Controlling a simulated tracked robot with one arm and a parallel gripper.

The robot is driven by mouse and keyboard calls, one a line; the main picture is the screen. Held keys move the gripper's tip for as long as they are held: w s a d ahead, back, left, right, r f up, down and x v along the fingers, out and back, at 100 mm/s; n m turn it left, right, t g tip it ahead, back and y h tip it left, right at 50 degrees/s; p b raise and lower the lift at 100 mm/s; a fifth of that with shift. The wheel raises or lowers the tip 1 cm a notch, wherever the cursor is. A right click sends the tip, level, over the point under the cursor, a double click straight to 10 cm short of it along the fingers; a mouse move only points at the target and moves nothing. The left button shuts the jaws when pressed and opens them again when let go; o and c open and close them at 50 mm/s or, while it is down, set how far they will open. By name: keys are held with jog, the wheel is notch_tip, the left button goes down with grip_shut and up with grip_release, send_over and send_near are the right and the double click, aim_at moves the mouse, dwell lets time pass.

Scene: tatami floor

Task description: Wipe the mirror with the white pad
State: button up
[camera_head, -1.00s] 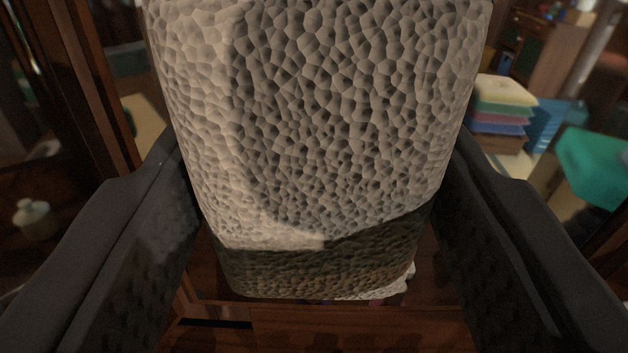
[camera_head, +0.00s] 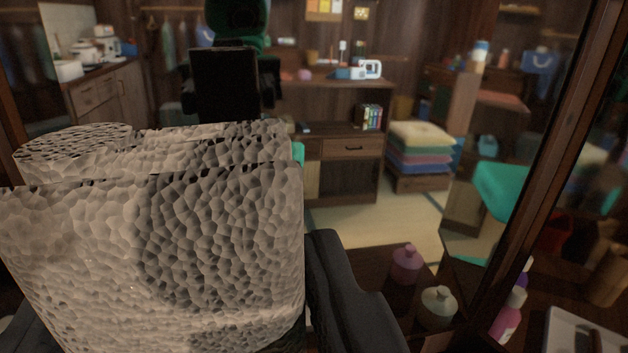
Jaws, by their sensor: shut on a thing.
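The white pad (camera_head: 220,240) is a thick, pale block with a pebbled surface, filling the lower left of the view. My gripper (camera_head: 165,275) is shut on it. The right finger shows beside the pad, and the left is mostly hidden. The mirror (camera_head: 415,215) stands ahead in a dark wooden frame (camera_head: 545,170) and reflects the room, a green and black robot shape and the pad's back. The reflection sits close behind the pad's top edge. I cannot tell whether the pad touches the glass.
A pale tray (camera_head: 585,332) lies in the bottom right corner. Stacked cushions, shelves and a cabinet appear in the reflection.

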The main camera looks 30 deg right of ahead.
dwell(0.4)
jog(key=w+d+f, duration=0.1)
jog(key=w+d, duration=0.1)
jog(key=w, duration=0.5)
jog(key=shift+f, duration=0.4)
jog(key=shift+x, duration=0.9)
dwell(0.8)
jog(key=d+b, duration=0.1)
jog(key=d, duration=0.1)
jog(key=s+d+b, duration=0.1)
jog(key=d, duration=0.1)
jog(key=shift+s, duration=0.1)
jog(key=shift+a, duration=0.1)
